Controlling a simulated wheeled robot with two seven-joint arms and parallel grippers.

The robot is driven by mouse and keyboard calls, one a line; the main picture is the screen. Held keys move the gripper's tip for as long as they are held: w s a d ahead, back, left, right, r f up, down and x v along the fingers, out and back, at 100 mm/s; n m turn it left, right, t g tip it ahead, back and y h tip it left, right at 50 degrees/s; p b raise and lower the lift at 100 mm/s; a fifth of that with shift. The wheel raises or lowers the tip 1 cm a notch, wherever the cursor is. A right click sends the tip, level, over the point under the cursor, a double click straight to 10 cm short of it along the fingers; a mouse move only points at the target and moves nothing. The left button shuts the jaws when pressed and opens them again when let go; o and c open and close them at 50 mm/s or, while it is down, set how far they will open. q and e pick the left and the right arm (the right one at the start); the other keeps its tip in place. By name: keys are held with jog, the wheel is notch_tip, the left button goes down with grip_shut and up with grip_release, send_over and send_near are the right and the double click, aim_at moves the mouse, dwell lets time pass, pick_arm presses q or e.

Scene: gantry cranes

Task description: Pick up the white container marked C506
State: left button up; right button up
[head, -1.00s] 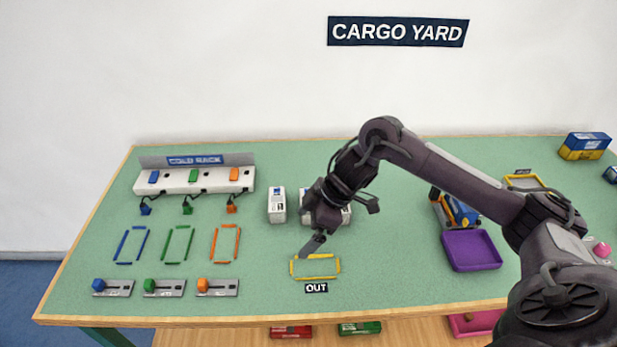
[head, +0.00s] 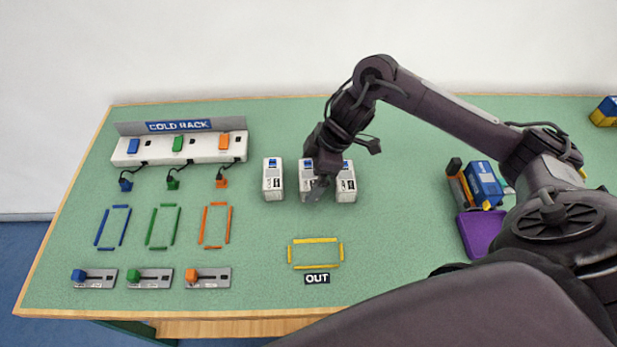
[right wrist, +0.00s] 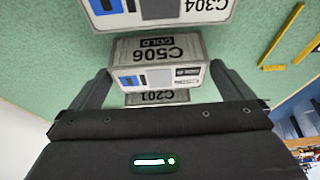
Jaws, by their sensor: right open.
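The white container marked C506 (right wrist: 158,50), also labelled COLD, sits between the spread fingers of my right gripper (right wrist: 160,70) in the right wrist view. The fingers are open, one at each side of it; contact cannot be told. In the head view my right gripper (head: 318,188) is over the middle (head: 306,178) of three white containers and partly hides it. Container C304 (right wrist: 165,12) and container C201 (right wrist: 157,97) lie on either side of C506 in the wrist view. My left gripper is not in view.
White containers stand close at left (head: 273,182) and right (head: 346,186) of the middle one. A yellow outline marked OUT (head: 315,241) is in front. The cold rack (head: 180,148) and sliders are left; a purple tray (head: 480,233) and blue container (head: 485,184) are right.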

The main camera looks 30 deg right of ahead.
jog(key=shift+w+a+f, duration=0.1)
jog(key=shift+a+f, duration=0.1)
jog(key=shift+f, duration=0.4)
jog(key=shift+a+f, duration=0.1)
jog(key=shift+f, duration=0.1)
jog(key=c, duration=0.8)
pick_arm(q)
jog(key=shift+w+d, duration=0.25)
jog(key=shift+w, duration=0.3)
pick_arm(e)
jog(key=shift+w, duration=0.1)
jog(key=shift+c, duration=0.4)
jog(key=shift+r, duration=0.15)
